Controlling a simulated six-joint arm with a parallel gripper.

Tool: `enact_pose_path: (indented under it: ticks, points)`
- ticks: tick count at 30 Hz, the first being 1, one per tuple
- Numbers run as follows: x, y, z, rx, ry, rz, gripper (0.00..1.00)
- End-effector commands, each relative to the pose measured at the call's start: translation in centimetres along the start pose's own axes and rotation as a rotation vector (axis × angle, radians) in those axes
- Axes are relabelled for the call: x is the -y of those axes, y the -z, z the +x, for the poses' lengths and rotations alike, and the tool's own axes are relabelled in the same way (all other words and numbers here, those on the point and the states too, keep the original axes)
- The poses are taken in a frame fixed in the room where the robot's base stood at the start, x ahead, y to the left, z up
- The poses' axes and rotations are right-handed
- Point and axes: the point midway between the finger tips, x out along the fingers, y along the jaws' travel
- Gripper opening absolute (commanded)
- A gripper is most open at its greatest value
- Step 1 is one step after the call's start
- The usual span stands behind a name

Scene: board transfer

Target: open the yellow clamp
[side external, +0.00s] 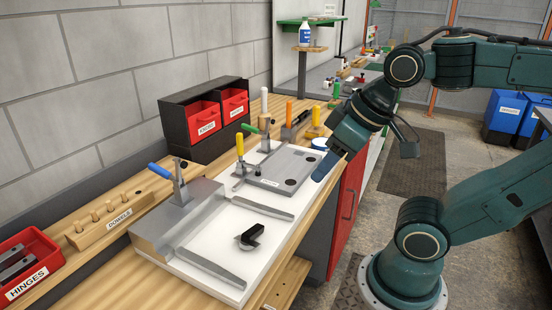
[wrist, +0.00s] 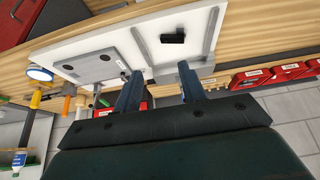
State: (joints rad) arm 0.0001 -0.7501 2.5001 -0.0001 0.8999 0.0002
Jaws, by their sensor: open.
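The yellow clamp (side external: 240,147) stands at the left corner of a grey plate (side external: 290,165) on the white board (side external: 240,222). Its yellow handle points upright, and its metal arm reaches over the plate's edge. I cannot tell whether its tip presses on the plate. My gripper (side external: 324,168) is over the right side of the board, to the right of the clamp and apart from it. In the wrist view my gripper's two fingers (wrist: 160,86) are spread with nothing held between them. I cannot pick out the yellow clamp in the wrist view.
A blue-handled clamp (side external: 162,173) stands on a grey block at left, and a green-handled clamp (side external: 250,129) behind. Orange-handled (side external: 289,112) and yellow-handled (side external: 316,117) tools stand at the back. A black piece (side external: 251,236) lies on the board. Red bins (side external: 204,118) stand by the wall.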

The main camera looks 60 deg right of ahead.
Motion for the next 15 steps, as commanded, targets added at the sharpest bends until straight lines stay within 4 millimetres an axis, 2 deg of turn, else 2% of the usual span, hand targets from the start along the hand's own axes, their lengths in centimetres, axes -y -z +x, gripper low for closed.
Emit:
enact_pose_path:
  ticks: [1, 6, 11, 15]
  points:
    - [0.0, 0.0, 0.0, 0.0, 0.0, 0.0, 0.33]
    - [-0.2, 0.5, 0.1, -0.001, -0.006, 0.029, 0.0]
    - [-0.9, 2.0, 0.6, -0.007, -0.027, 0.135, 0.0]
    - [-2.1, 4.3, 1.4, -0.024, -0.062, 0.299, 0.0]
